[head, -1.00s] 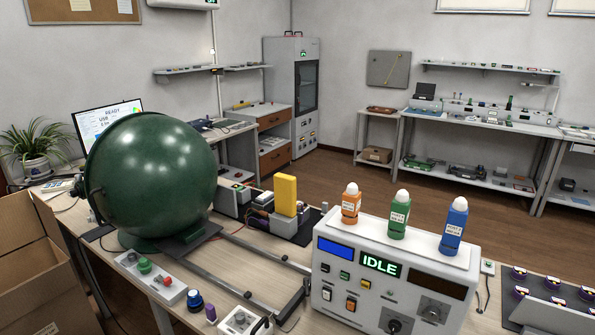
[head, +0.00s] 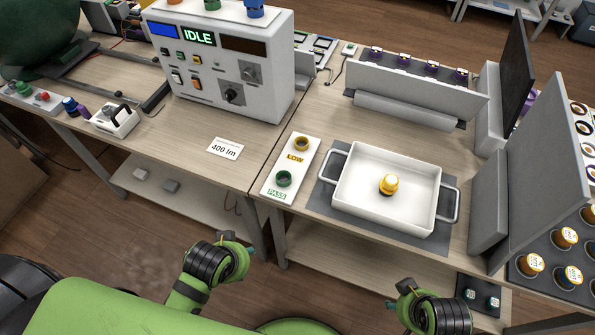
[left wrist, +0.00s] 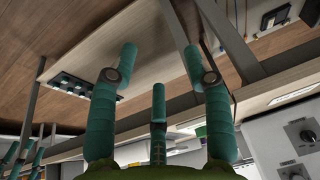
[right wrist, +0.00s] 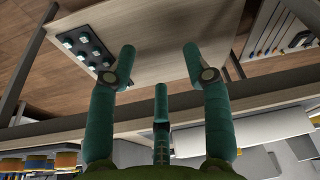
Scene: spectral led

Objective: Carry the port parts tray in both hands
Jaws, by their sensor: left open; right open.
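The port parts tray (head: 368,211) is a white rectangular tray with a loop handle at its left and right ends. It sits on a grey mat (head: 325,190) on the right table. My right gripper (head: 398,298) is low in front of the table, near the tray's right end. Its fingers (right wrist: 160,65) are also spread and empty.
A white LOW/PASS strip (head: 291,166) lies left of the tray. A grey upright panel (head: 535,160) stands close to its right, and a grey rack (head: 415,95) is behind. The IDLE instrument (head: 225,60) and a 400 lm card (head: 225,149) are on the left table.

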